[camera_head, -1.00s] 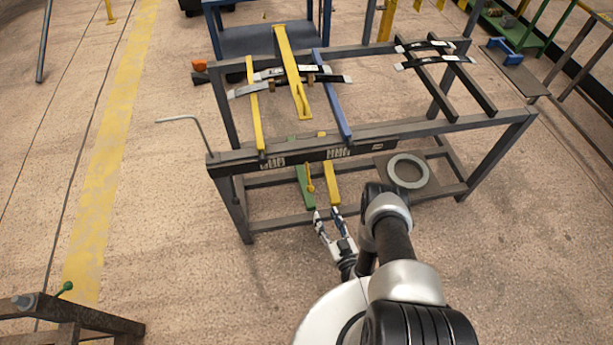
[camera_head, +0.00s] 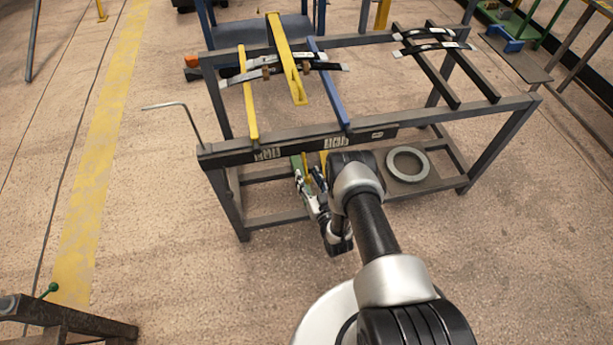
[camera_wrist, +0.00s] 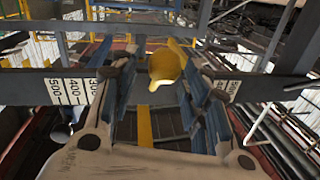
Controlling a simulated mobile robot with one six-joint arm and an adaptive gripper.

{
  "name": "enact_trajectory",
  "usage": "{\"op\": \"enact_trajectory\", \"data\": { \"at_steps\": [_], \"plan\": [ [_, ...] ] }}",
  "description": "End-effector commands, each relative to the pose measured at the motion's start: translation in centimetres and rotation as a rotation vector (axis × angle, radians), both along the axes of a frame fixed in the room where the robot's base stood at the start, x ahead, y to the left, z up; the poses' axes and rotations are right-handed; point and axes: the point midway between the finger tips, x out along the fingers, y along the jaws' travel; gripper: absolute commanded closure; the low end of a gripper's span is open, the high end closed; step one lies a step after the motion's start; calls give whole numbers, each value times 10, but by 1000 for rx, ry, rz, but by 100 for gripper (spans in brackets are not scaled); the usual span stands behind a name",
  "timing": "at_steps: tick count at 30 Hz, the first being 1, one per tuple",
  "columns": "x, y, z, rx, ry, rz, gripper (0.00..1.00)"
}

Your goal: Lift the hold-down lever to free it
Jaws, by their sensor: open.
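A yellow lever with a rounded end (camera_wrist: 166,66) shows in the wrist view, between the fingers of my gripper (camera_wrist: 157,88). The fingers are open, one on each side of it; I cannot tell whether either touches it. In the head view my gripper (camera_head: 308,180) is low at the front of the rack, below its dark front rail (camera_head: 300,147). The gripper and arm hide most of the lever there. A wide yellow bar (camera_head: 285,57) lies across the leaf springs (camera_head: 260,75) on top of the rack.
The front rail with white scale marks crosses the wrist view just beyond the fingers. A grey ring (camera_head: 408,149) lies on the lower shelf at right. A bent rod (camera_head: 184,110) sticks out at the rack's left corner.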

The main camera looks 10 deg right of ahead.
Motion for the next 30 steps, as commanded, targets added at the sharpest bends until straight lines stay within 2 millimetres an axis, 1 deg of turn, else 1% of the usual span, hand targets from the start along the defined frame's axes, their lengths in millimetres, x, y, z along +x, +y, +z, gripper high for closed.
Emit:
{"op": "enact_trajectory", "data": {
  "at_steps": [1, 3, 6, 15, 30],
  "plan": [
    [6, 2, -2, 0, 0, 2, 57],
    [13, 2, -1, 1, 0, 2, 57],
    [18, 3, 0, 1, 0, 1, 57],
    [20, 3, 0, 1, 1, 0, 57],
    [19, 3, 0, 1, 2, 0, 91]
  ]
}}
